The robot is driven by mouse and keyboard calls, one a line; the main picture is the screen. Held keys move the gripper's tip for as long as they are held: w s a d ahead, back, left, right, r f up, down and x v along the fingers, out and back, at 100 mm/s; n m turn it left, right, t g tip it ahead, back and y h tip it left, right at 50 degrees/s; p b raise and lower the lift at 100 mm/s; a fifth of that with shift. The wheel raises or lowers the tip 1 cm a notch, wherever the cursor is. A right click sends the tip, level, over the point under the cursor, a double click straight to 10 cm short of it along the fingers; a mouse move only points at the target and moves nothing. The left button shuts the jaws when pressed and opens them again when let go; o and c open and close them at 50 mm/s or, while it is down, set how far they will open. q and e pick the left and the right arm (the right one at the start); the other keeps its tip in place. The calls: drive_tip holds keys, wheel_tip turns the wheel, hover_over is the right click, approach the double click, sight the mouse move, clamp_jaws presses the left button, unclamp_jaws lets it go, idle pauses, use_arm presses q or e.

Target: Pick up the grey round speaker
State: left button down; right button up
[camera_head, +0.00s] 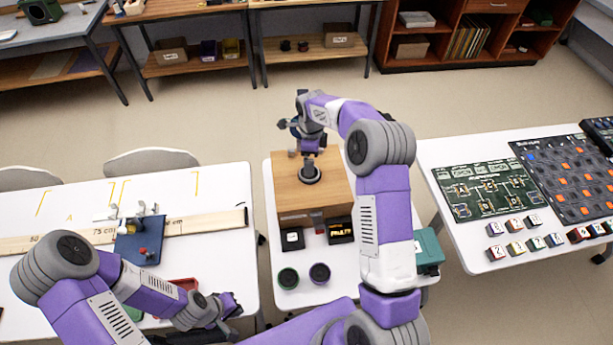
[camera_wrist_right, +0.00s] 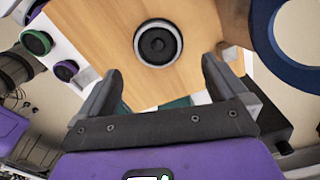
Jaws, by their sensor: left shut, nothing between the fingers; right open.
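The grey round speaker (camera_head: 309,173) sits on top of the wooden box (camera_head: 265,205) on the middle table. In the right wrist view the speaker (camera_wrist_right: 158,43) shows as a dark cone with a pale grey ring, lying just beyond and between the fingertips. My right gripper (camera_wrist_right: 162,68) is open and empty above the box; the head view shows it from behind, partly hidden by its own wrist. My left gripper (camera_head: 232,308) is shut and empty, low at the front between the left and middle tables.
A green-rimmed round speaker (camera_head: 288,278) and a purple-rimmed one (camera_head: 319,273) lie in front of the box. A small black box (camera_head: 292,239) and one labelled "FAULTY" (camera_head: 340,230) stand by its front. A teal case (camera_head: 429,251) is at the right edge.

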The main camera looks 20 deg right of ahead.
sight(308, 179)
drive_tip(key=shift+s+f, duration=0.2)
drive_tip(key=shift+f, duration=0.35)
drive_tip(key=shift+s+f, duration=0.2)
drive_tip(key=shift+f, duration=0.3)
drive_tip(key=f, duration=0.4)
drive_tip(key=shift+w+f, duration=0.2)
drive_tip(key=shift+f, duration=0.05)
drive_tip(key=c, duration=1.4)
drive_tip(key=shift+r, duration=0.2)
drive_tip(key=shift+c, duration=0.3)
